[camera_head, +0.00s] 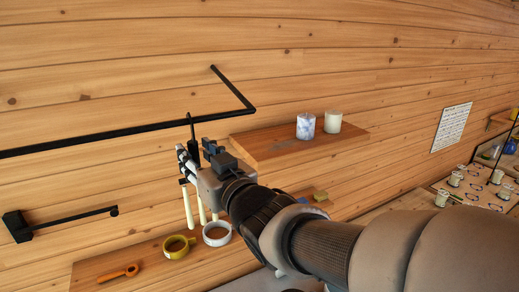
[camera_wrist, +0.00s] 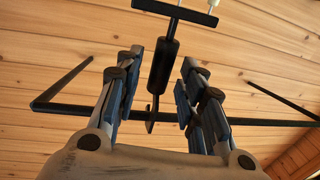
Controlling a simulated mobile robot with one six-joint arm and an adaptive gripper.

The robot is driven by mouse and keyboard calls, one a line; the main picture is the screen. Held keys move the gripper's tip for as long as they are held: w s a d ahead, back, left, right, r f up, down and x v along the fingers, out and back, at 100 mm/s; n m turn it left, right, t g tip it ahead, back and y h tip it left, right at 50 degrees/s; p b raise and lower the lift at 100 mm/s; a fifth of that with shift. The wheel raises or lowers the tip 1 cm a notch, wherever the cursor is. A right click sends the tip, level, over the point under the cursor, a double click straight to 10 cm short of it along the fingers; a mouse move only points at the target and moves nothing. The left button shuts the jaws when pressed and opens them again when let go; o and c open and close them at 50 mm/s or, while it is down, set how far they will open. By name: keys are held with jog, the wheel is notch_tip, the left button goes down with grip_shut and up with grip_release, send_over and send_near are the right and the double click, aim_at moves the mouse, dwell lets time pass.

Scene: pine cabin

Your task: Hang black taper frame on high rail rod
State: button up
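The black taper frame (camera_wrist: 175,11) has a crossbar with white tapers, which hang below my gripper in the head view (camera_head: 187,205). Its thick black stem stands between my gripper's fingers (camera_wrist: 160,80), with a visible gap on either side. My gripper looks open around the stem. The frame's hook end overlaps the black high rail rod (camera_wrist: 240,121) in the wrist view. In the head view the hook top (camera_head: 191,118) reaches just above the rod (camera_head: 120,133). I cannot tell whether the hook bears on it. My gripper (camera_head: 187,160) is just below the rod and partly hides the frame.
A lower black rod (camera_head: 75,217) juts from the wall at left. A wooden shelf (camera_head: 285,145) holds two candles (camera_head: 306,126) close right of my gripper. A lower shelf (camera_head: 95,268) holds a yellow cup (camera_head: 175,247), a white ring-shaped item (camera_head: 216,233) and an orange tool (camera_head: 122,273).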

jog(key=shift+o, duration=0.2)
jog(key=v, duration=1.1)
jog(key=s+d+f+m+g+h+b, duration=0.1)
jog(key=d+f+m+h+b, duration=0.3)
jog(key=d+f+b, duration=0.7)
jog(key=s+d+f+m+g+h+b, duration=0.15)
jog(key=d+f+h+b, duration=0.25)
jog(key=d+f+h, duration=0.7)
jog(key=s+f+m+g+y+b, duration=0.1)
jog(key=s+f+g+b, duration=0.2)
jog(key=f, duration=0.7)
jog(key=s+f+m+g+y+b, duration=0.1)
jog(key=s+f+g+y+b, duration=0.1)
jog(key=s+f+b, duration=0.4)
jog(key=s+d+f+g, duration=0.1)
jog(key=s+f, duration=0.4)
jog(key=shift+s+g+b, duration=0.35)
jog(key=shift+b, duration=0.05)
jog(key=shift+a+m, duration=0.1)
jog(key=shift+m, duration=0.15)
